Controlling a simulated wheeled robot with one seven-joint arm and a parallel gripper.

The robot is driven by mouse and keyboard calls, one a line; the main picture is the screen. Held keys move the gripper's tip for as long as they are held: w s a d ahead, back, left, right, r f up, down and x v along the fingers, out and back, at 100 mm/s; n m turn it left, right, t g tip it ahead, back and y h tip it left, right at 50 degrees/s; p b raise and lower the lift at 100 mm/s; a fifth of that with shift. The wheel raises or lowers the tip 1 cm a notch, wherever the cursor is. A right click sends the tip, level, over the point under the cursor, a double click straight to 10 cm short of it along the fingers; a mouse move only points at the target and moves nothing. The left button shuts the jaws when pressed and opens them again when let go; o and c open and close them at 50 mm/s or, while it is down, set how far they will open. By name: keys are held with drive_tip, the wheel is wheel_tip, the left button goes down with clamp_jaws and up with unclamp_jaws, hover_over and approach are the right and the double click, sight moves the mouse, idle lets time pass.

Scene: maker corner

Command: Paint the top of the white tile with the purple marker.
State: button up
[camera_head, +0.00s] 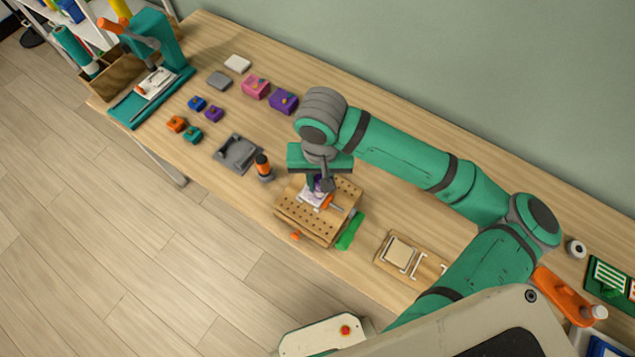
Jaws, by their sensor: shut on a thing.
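The white tile (307,202) lies on a wooden block with rows of holes (319,226), near the front edge of the bench. Part of its top looks purple; the arm hides the rest. My gripper (321,186) points down over the tile and is shut on the purple marker (318,184). Only a little of the marker shows between the fingers. Its tip seems to be at or just above the tile; I cannot tell whether it touches.
An orange piece (328,202) sits beside the tile. An orange-and-black upright object (263,167) and grey tray (237,153) stand left of the block. A green strip (350,231) and wooden board (398,252) lie to its right. Small coloured blocks and a teal press (152,68) are further left.

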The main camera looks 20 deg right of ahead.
drive_tip(key=shift+w+d, duration=0.1)
drive_tip(key=shift+w+d, duration=0.4)
drive_tip(key=shift+w, duration=0.05)
drive_tip(key=shift+w+a, duration=0.4)
drive_tip(key=shift+w, duration=0.1)
drive_tip(key=shift+w+a, duration=0.45)
drive_tip(key=shift+w, duration=0.05)
drive_tip(key=shift+s+a, duration=0.1)
drive_tip(key=shift+s+a, duration=0.35)
drive_tip(key=shift+a, duration=0.1)
